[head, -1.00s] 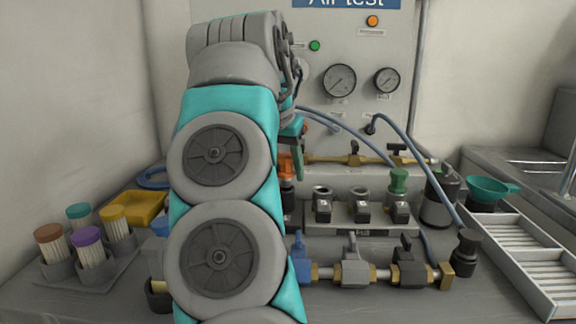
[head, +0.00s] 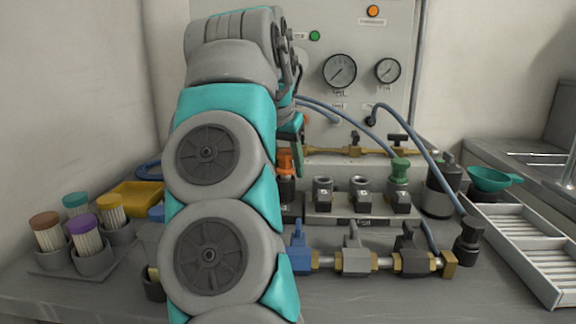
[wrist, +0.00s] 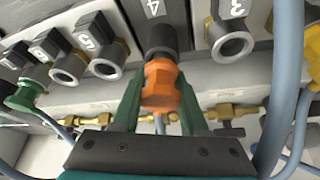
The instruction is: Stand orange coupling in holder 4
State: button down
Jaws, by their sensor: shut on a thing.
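The orange coupling (wrist: 161,84) is between the two green fingers of my gripper (wrist: 160,104), which is shut on it. In the wrist view its dark end lines up with holder 4 (wrist: 155,12). How deep it sits in the holder is hidden. In the head view the orange coupling (head: 286,160) shows upright just right of my arm, above a dark cylindrical part. One green finger of my gripper (head: 298,150) shows beside it; the rest is behind my arm.
Empty holder 3 (wrist: 231,42) is beside holder 4. A green coupling (head: 400,172) stands in a holder further right. Grey hoses (wrist: 290,75) pass close to my gripper. A valve row (head: 357,260) lies in front; a brass pipe (head: 352,151) runs behind.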

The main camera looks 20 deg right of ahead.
aim_at(283, 153)
jog(key=shift+f+b, duration=0.5)
jog(key=shift+b, duration=0.05)
jog(key=shift+c, duration=1.8)
grip_release()
jog(key=shift+r, duration=0.1)
jog(key=p+v, duration=0.4)
jog(key=v, duration=0.2)
jog(key=shift+w+p, duration=0.1)
jog(key=shift+p, duration=0.2)
jog(key=shift+a, duration=0.1)
jog(key=shift+v, duration=0.8)
